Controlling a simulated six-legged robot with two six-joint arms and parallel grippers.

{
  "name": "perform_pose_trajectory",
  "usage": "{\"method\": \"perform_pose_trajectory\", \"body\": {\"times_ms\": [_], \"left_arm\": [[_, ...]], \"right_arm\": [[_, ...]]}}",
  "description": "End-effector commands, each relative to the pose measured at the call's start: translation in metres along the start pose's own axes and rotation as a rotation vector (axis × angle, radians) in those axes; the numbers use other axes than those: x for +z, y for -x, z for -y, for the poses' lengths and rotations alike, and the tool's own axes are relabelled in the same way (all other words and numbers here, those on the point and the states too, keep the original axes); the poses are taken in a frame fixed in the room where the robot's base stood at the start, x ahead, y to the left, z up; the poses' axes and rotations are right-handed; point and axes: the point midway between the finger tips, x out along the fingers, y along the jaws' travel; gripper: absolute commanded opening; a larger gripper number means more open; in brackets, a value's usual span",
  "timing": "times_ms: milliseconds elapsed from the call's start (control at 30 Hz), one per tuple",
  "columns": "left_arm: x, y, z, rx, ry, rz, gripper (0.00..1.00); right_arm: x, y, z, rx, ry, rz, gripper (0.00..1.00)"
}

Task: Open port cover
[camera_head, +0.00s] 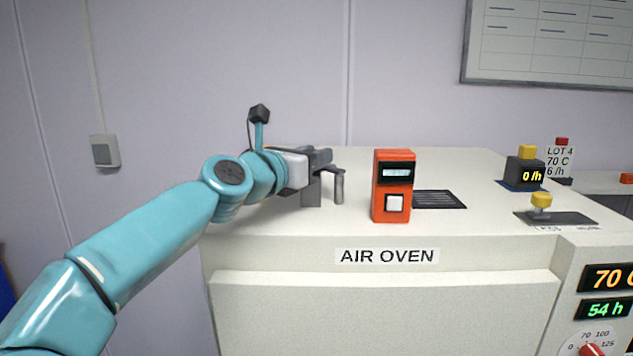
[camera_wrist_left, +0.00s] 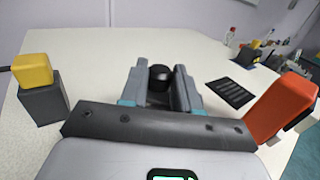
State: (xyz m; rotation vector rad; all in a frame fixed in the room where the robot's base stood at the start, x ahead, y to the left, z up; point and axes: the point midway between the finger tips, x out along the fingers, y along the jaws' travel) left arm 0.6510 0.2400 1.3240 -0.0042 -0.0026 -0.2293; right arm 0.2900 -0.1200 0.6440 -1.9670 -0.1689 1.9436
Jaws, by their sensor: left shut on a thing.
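My left gripper (camera_head: 322,158) is over the left part of the oven top. In the left wrist view its two grey fingers (camera_wrist_left: 160,88) are shut on a dark round knob (camera_wrist_left: 159,74), which I take to be part of the port cover. In the head view the gripper hides most of this spot. A grey block (camera_head: 311,191) and a grey bent post (camera_head: 339,188) show just under and beside the fingers; I cannot tell whether they belong to the port cover. My right gripper is in neither view.
An orange device (camera_head: 392,187) with a small display stands right of the gripper, in front of a dark vent grille (camera_head: 440,199). The left wrist view shows a yellow-topped grey block (camera_wrist_left: 40,92) to the left. The white oven top (camera_head: 480,222) is otherwise clear nearby.

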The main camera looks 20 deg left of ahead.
Motion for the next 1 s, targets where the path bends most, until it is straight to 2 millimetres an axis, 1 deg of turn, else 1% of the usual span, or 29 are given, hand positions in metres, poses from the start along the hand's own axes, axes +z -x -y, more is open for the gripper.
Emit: {"method": "perform_pose_trajectory", "body": {"times_ms": [33,167,500,1000], "left_arm": [[-0.0134,-0.0043,0.0005,-0.032,0.004,-0.019,0.00],[-0.0114,-0.0078,0.0002,-0.101,0.004,-0.021,0.00],[-0.0097,-0.0138,0.0028,-0.226,0.001,-0.021,0.00],[-0.0096,-0.0141,0.0044,-0.247,-0.003,-0.018,0.00]], "right_arm": [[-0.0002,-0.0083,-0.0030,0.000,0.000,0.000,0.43],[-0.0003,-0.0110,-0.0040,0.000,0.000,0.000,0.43],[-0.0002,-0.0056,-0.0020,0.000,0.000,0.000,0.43],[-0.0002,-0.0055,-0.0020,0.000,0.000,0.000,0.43]]}}
